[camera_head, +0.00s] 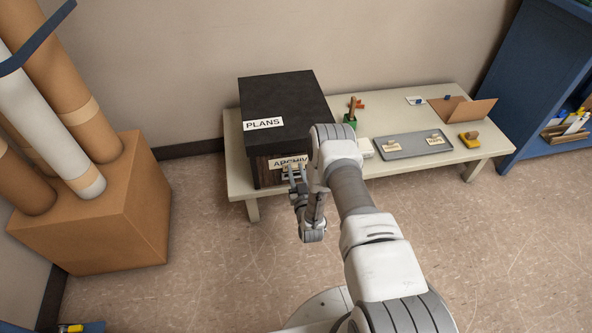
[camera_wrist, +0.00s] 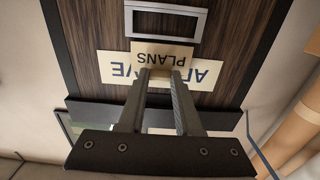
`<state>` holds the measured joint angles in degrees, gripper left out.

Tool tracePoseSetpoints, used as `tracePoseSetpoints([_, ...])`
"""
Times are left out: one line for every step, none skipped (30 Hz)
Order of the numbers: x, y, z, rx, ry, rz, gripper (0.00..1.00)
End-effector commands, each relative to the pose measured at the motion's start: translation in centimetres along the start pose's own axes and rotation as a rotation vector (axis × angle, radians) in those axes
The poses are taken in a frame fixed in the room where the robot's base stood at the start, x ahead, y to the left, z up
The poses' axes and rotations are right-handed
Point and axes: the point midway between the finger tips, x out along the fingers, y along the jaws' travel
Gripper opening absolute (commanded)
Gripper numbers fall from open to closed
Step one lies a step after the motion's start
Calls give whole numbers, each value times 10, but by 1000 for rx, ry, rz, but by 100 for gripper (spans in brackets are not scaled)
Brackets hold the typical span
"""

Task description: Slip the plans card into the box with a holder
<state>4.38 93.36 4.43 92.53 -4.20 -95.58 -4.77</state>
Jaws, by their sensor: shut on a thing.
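The box (camera_head: 285,100) has a black lid and a dark wood front, and stands at the left end of the low table. A PLANS label (camera_head: 263,124) is on its lid, and an ARCHIVE label (camera_head: 283,162) is lower on its front. My gripper (camera_head: 293,171) is in front of that face. In the wrist view my gripper (camera_wrist: 160,78) is shut on a small tan PLANS card (camera_wrist: 162,54), which appears upside down and covers the middle of the ARCHIVE label (camera_wrist: 118,66). A metal-framed holder (camera_wrist: 166,7) is on the box front, apart from the card.
The pale table (camera_head: 350,102) also bears a grey tray (camera_head: 412,145) with small labelled items, a green-based stamp (camera_head: 350,119), a yellow-based stamp (camera_head: 469,140) and an open brown folder (camera_head: 465,110). A carton (camera_head: 100,215) with tubes stands left; a blue shelf (camera_head: 540,80) stands right.

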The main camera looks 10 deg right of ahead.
Motion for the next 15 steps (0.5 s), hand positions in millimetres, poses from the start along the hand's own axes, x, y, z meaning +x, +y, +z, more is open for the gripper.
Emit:
tracePoseSetpoints([0, 0, 3, 0, 0, 0, 0])
tracePoseSetpoints([0, 0, 4, 0, 0, 0, 0])
tracePoseSetpoints([0, 0, 5, 0, 0, 0, 0])
tracePoseSetpoints([0, 0, 6, 0, 0, 0, 0])
tracePoseSetpoints([0, 0, 8, 0, 0, 0, 0])
tracePoseSetpoints([0, 0, 9, 0, 0, 0, 0])
tracePoseSetpoints([0, 0, 10, 0, 0, 0, 0])
tracePoseSetpoints([0, 0, 12, 0, 0, 0, 0])
tracePoseSetpoints([0, 0, 14, 0, 0, 0, 0])
tracePoseSetpoints([0, 0, 15, 0, 0, 0, 0])
tracePoseSetpoints([0, 0, 16, 0, -1, 0, 0])
tracePoseSetpoints([0, 0, 17, 0, 0, 0, 0])
tracePoseSetpoints([0, 0, 18, 0, 0, 0, 0])
tracePoseSetpoints([0, 0, 20, 0, 0, 0, 0])
tracePoseSetpoints([0, 0, 21, 0, 0, 0, 0])
